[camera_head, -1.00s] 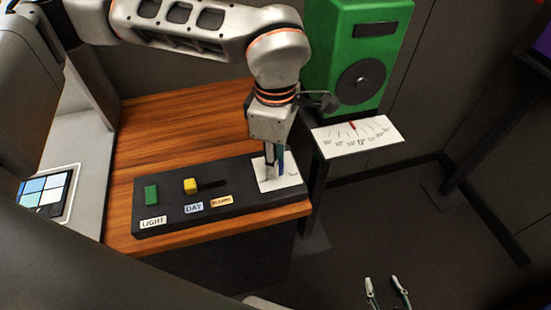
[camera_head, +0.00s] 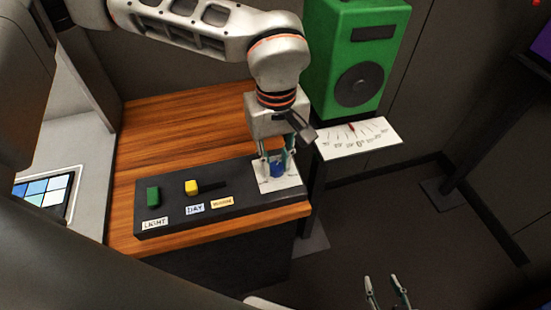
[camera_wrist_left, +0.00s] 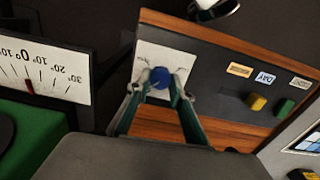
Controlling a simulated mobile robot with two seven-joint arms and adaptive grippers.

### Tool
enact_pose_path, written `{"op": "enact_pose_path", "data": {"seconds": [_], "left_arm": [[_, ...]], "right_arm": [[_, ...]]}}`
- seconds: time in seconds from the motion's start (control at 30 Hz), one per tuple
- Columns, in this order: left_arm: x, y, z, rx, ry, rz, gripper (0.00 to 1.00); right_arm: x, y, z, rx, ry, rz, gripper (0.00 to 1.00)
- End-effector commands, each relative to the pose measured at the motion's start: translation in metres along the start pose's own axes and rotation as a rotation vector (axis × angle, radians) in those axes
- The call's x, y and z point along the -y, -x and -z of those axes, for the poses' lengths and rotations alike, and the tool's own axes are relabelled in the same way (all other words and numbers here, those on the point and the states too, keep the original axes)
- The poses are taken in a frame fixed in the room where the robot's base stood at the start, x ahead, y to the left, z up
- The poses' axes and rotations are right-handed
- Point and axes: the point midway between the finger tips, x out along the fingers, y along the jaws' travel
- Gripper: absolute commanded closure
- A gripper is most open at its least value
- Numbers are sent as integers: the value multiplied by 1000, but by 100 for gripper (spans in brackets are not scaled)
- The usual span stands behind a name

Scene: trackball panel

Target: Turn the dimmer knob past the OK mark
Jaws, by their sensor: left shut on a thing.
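The blue dimmer knob (camera_head: 277,168) stands on a white plate (camera_head: 286,184) at the right end of the black control panel (camera_head: 230,199). My left gripper (camera_head: 276,168) comes down from above with its fingers around the knob. In the left wrist view the knob (camera_wrist_left: 160,77) sits between the two fingertips (camera_wrist_left: 161,82), which close on its sides. Faint markings show on the white plate (camera_wrist_left: 177,57), but I cannot read an OK mark. My right gripper (camera_head: 388,293) is at the bottom edge, empty, with its fingers apart.
The panel also bears a green button (camera_head: 153,196), a yellow slider (camera_head: 191,187) and labels such as LIGHT (camera_head: 155,223). A tilted white dial scale with a red pointer (camera_head: 358,138) stands right of the wooden table (camera_head: 180,130), below a green speaker box (camera_head: 350,60).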

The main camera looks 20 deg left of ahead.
Motion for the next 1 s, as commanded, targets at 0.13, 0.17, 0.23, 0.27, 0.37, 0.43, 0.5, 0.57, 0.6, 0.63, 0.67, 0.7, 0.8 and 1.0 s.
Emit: {"op": "enact_pose_path", "data": {"seconds": [0.13, 0.17, 0.23, 0.27, 0.37, 0.43, 0.5, 0.57, 0.6, 0.63, 0.67, 0.7, 0.8, 1.0], "left_arm": [[-1, 2, 0, -2, -138, -1, 100], [-1, 2, 0, -2, -164, -1, 100], [-1, 2, 0, -1, -224, 0, 100], [-1, 2, 0, -1, -249, 0, 100], [-1, 1, 0, -1, -326, 0, 100], [-1, 1, 0, -1, -374, 0, 100], [-1, 1, 0, -1, -415, 0, 100], [-1, 1, 0, -1, -446, 0, 100], [-1, 1, 0, -1, -465, -1, 100], [-1, 1, 0, -1, -476, -1, 100], [-1, 1, 0, -1, -488, 0, 100], [-1, 1, 0, -1, -501, 0, 100], [-1, 0, 0, 0, -526, 0, 100], [-1, 0, 0, 0, -548, 0, 100]], "right_arm": [[0, 2, 1, 4, 0, 1, 60], [0, 2, 1, 4, 0, 1, 60], [0, 3, 2, 3, 0, 1, 60], [0, 4, 3, 2, 0, 1, 60], [0, 4, 6, 0, 1, 1, 60], [-1, 5, 8, -2, 1, 0, 60], [-1, 6, 10, -5, 1, 0, 60], [-2, 6, 13, -7, 1, -1, 60], [-2, 7, 14, -9, 1, -1, 60], [-2, 7, 15, -10, 1, -1, 60], [-2, 7, 16, -11, 2, -1, 60], [-2, 8, 16, -12, 2, -2, 60], [-2, 8, 17, -13, 2, -2, 60], [-2, 8, 17, -12, 2, -2, 60]]}}
